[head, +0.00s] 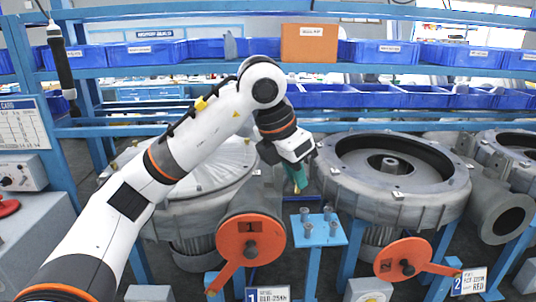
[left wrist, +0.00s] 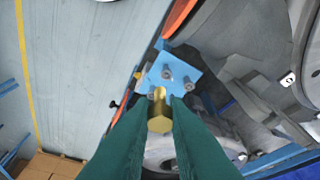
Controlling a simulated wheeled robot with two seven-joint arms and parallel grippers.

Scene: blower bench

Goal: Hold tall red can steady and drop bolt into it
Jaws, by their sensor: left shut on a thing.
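My left gripper (head: 298,188) hangs between the two blower housings, above and behind a small blue stand. In the left wrist view its green fingers (left wrist: 162,118) are shut on a brass-coloured bolt (left wrist: 159,112) with a hexagonal head. I cannot make out a tall red can in either view. My right gripper is in neither view.
The blue stand (head: 313,232) carries several grey bolts and also shows in the left wrist view (left wrist: 182,68). Blower housings (head: 345,185) flank it, with orange cranked plates (head: 251,240) in front. Blue bins and an orange box (head: 309,43) fill the shelves behind.

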